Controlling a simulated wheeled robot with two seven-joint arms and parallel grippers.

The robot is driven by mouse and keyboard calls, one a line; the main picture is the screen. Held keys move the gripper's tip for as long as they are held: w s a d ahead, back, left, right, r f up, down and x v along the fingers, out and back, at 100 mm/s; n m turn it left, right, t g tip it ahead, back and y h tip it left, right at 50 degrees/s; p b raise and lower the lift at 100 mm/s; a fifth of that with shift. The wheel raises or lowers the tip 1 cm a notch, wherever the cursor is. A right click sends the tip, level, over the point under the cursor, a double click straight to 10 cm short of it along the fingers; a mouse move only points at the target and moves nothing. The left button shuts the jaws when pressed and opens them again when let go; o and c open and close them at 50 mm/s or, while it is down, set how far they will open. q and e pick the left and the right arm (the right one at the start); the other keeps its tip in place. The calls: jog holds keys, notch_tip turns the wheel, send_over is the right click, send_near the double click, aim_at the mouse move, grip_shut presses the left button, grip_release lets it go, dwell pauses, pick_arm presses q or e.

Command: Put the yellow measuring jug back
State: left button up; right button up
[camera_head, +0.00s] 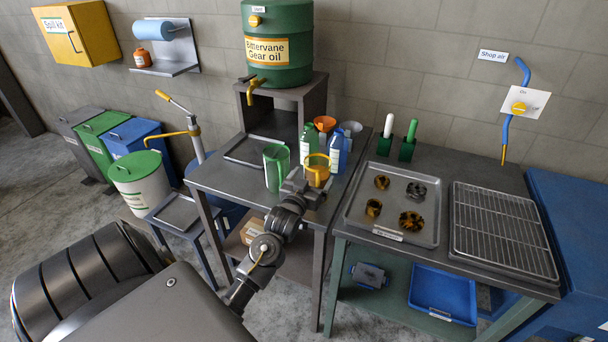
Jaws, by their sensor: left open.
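The yellow measuring jug (317,176) is upright at the right part of the grey oil table (218,180), in front of the bottles. My left gripper (312,184) is right at the jug, open, with its fingers at the jug's near side and partly covering its lower part. I cannot tell whether the fingers touch it or whether its base rests on the table. A green measuring jug (276,168) stands just left of it. My right gripper is not in view.
A green bottle (308,138), a blue-labelled bottle (338,150) and an orange funnel (325,123) stand close behind the jug. A shallow tray (245,151) lies at the left. The right bench holds a parts tray (398,232) and a wire rack (500,230).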

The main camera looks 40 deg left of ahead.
pick_arm(q)
jog(key=b+v, duration=0.1)
jog(key=v, duration=0.9)
jog(key=shift+b, duration=0.4)
jog(key=s+d+f+m+g+h, duration=0.35)
jog(key=s+d+f+g, duration=0.25)
jog(key=s+d+f, duration=0.35)
jog(key=s+d+f+m+g+h, duration=0.1)
jog(key=s+d+f+g, duration=0.3)
jog(key=s, duration=0.3)
jog(key=s+d+f+m+g+h, duration=0.15)
jog(key=s+d+f+g, duration=0.25)
jog(key=s, duration=0.4)
notch_tip(320, 180, down, 27)
jog(key=s, duration=0.1)
jog(key=s+a+f+g, duration=0.2)
jog(key=s+f, duration=1.3)
jog(key=s, duration=0.1)
jog(key=shift+a, duration=0.3)
